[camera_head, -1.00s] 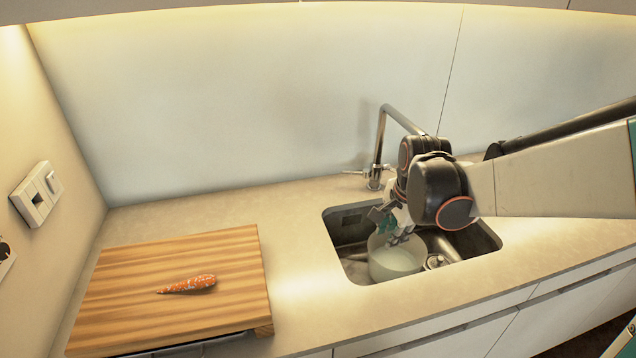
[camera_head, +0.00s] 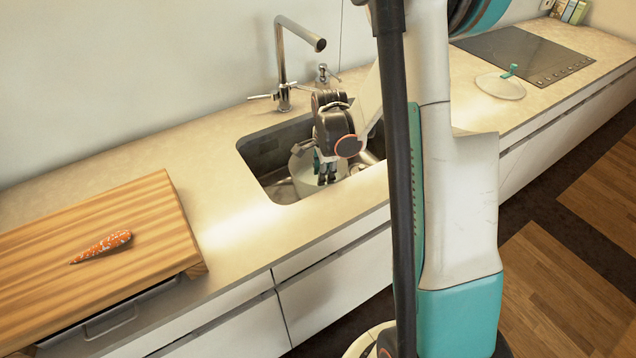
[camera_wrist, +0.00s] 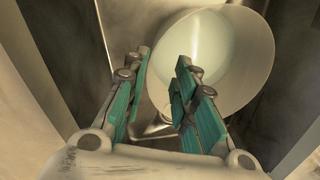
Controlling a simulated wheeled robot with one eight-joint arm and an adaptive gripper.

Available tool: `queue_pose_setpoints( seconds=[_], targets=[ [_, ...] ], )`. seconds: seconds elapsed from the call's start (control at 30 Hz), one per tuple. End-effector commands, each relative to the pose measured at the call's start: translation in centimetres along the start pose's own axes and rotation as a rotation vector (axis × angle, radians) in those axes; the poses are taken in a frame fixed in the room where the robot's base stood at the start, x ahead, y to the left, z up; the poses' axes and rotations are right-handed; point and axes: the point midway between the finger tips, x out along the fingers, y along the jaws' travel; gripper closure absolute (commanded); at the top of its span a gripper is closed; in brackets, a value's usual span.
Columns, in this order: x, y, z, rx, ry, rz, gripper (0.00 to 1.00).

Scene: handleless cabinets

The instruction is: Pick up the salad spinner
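A pale, round, open bowl stands in the sink and looks like the salad spinner (camera_head: 303,178); I see no lid or crank on it. It also shows in the wrist view (camera_wrist: 247,60), at upper right, with its rim facing the camera. My gripper (camera_head: 325,172) is down in the sink at the bowl and covers part of it. In the wrist view my gripper (camera_wrist: 163,58) has its teal fingers apart. The right finger overlaps the bowl's opening and the left one is just outside its left edge. I cannot tell whether either finger touches the wall.
The sink (camera_head: 262,160) has steep walls close around the bowl. A faucet (camera_head: 284,70) stands behind it. A clear lid with a green handle (camera_head: 500,86) lies near the cooktop (camera_head: 525,52).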

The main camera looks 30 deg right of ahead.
Motion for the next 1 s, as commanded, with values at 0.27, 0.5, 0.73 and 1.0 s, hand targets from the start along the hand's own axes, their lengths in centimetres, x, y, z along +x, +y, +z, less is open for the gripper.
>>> queue_pose_setpoints(
  seconds=[0.27, 0.5, 0.73, 1.0],
  targets=[
    [2.0, 0.1, 0.0, -0.001, 0.0, 0.0, 0.74],
    [5.0, 0.4, -0.2, 0.0, 0.0, 0.0, 0.74],
    [7.1, 0.4, -0.2, -0.001, 0.0, 0.0, 0.74],
    [6.9, 0.4, -0.2, -0.001, 0.0, 0.0, 0.95]
  ],
)
